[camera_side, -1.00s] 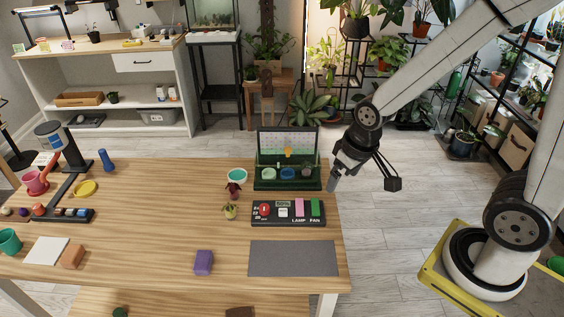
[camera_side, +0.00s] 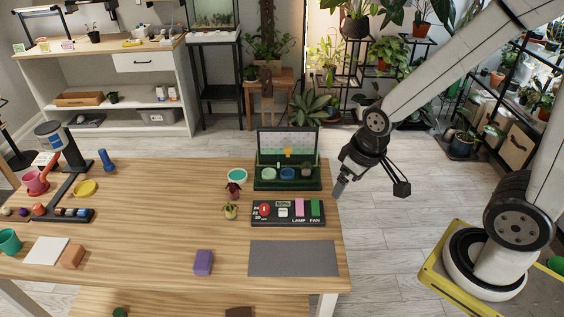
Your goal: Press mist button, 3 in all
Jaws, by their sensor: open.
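A black control panel (camera_side: 288,222) lies near the right end of the wooden table. It carries a round red button (camera_side: 265,210), a white square button (camera_side: 283,212), a pink switch (camera_side: 299,208) and a green switch (camera_side: 315,208). LAMP and FAN are printed below the pink and green switches. A small display sits above the white button; its text is too small to read. I cannot make out which button is marked mist. My gripper (camera_side: 340,188) is open and empty, off the table's right edge, up and to the right of the panel, touching nothing.
A green open case (camera_side: 287,184) with a clear lid stands just behind the panel. A grey mat (camera_side: 293,272) lies in front. A purple block (camera_side: 203,262) sits further left. The middle of the table is clear.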

